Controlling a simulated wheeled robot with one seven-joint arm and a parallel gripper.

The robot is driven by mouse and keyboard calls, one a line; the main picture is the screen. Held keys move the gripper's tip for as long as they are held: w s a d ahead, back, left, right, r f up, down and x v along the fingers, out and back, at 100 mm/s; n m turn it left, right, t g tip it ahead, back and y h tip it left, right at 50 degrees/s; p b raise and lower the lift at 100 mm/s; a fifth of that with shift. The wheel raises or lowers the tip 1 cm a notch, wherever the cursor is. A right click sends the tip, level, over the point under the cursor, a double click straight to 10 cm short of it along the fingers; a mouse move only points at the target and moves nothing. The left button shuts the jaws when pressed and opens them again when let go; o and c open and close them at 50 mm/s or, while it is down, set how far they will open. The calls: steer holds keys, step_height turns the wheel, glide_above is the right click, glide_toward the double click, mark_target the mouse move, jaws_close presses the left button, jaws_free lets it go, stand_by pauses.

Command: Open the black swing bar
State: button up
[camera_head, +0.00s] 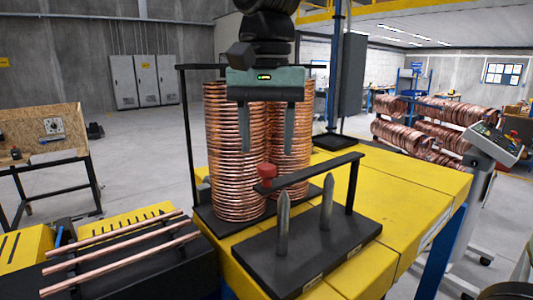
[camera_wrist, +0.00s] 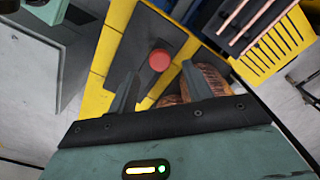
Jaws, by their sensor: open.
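The black swing bar (camera_head: 312,172) is a flat bar in the head view. Its right end meets an upright black post (camera_head: 354,187), and its left end carries a red knob (camera_head: 266,170). My gripper (camera_head: 268,148) is open and empty, pointing down, and appears above the knob. In the wrist view the red knob (camera_wrist: 159,60) shows just beyond my gripper's open fingertips (camera_wrist: 158,74). The bar itself is hard to tell from the dark plate there.
Two tall copper coil stacks (camera_head: 234,150) stand close behind the bar, beside a thin black post (camera_head: 189,135). A yellow table (camera_head: 415,190) carries the fixture, with free surface to the right. Copper tubes (camera_head: 120,240) lie on a black rack at the left.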

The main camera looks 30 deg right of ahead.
mark_target(267, 166)
steer(key=shift+f, duration=1.9)
jaws_close()
steer(key=shift+s, duration=0.1)
